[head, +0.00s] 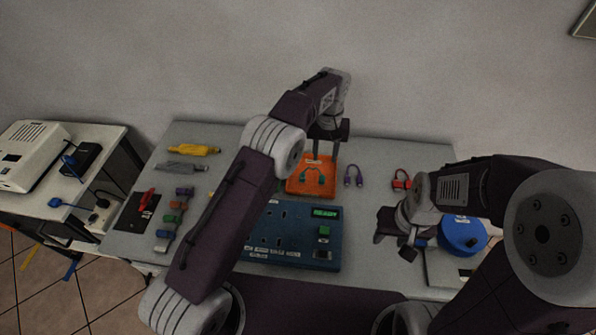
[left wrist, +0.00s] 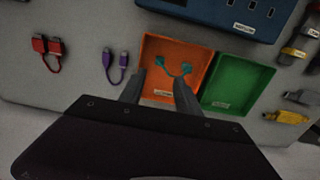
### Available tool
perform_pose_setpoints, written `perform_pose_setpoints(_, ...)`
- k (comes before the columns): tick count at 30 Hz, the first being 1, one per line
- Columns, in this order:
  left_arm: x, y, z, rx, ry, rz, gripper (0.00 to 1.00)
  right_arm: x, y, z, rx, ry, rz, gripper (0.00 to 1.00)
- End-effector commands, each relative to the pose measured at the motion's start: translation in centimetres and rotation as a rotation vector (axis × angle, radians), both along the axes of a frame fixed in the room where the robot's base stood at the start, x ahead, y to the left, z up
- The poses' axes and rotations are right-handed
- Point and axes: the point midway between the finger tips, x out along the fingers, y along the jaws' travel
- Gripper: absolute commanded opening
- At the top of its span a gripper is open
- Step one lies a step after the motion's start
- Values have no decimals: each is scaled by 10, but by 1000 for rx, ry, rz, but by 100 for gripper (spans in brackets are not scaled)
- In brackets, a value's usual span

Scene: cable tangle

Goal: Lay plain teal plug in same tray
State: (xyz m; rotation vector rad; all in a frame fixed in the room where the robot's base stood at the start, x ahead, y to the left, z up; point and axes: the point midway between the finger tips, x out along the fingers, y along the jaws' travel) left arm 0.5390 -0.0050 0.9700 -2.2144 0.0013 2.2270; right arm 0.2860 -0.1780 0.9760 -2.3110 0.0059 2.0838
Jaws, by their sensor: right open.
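A short teal cable with a plug at each end (head: 312,177) lies in the orange tray (head: 291,187). In the left wrist view the teal cable (left wrist: 175,71) lies inside the orange tray (left wrist: 190,86), bent in a curve, with both plugs inside the walls. I cannot tell which plug is the plain one. My left gripper (head: 325,155) is above the tray's back part. Its fingers (left wrist: 160,82) are apart with nothing between them, and the teal cable is beyond their tips. My right gripper (head: 395,238) is open and empty at the right, beside the blue round object.
A green tray (left wrist: 238,83) adjoins the orange one. Purple (head: 353,176) and red (head: 401,180) cables lie to the right. A blue socket panel (head: 290,238) stands in front. Yellow (head: 193,150) and grey plugs lie at left. A blue reel (head: 462,236) is near my right arm.

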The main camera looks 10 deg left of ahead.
Motion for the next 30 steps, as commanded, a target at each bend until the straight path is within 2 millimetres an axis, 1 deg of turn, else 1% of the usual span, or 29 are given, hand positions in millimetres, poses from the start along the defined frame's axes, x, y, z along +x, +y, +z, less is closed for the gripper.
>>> perform_pose_setpoints(3,0,2,1,0,-1,1,40,0,0,0,0,0,0,43)
perform_pose_setpoints(5,-1,8,4,-2,-3,2,40,0,0,0,0,0,0,43)
perform_pose_setpoints(8,-10,31,12,-8,-11,6,40,0,0,0,0,0,0,43)
perform_pose_setpoints(11,-30,62,21,-16,-28,10,40,0,0,0,0,0,0,43)
perform_pose_setpoints(12,-41,75,23,-19,-35,11,40,0,0,0,0,0,0,43)
perform_pose_setpoints(14,-59,93,26,-22,-45,13,40,0,0,0,0,0,0,43)
perform_pose_setpoints(15,-73,105,27,-24,-53,14,40,0,0,0,0,0,0,43)
perform_pose_setpoints(17,-98,122,27,-25,-62,16,40,0,0,0,0,0,0,43)
perform_pose_setpoints(18,-115,132,26,-26,-69,18,40,0,0,0,0,0,0,43)
perform_pose_setpoints(20,-143,147,24,-26,-78,20,40,0,0,0,0,0,0,43)
perform_pose_setpoints(21,-161,155,22,-25,-85,22,40,0,0,0,0,0,0,43)
perform_pose_setpoints(24,-203,170,16,-23,-98,24,40,0,0,0,0,0,0,43)
perform_pose_setpoints(25,-214,174,14,-22,-102,24,40,0,0,0,0,0,0,43)
perform_pose_setpoints(27,-233,179,11,-20,-108,26,40,0,0,0,0,0,0,43)
perform_pose_setpoints(30,-249,183,7,-18,-111,25,40,0,0,0,0,0,0,43)
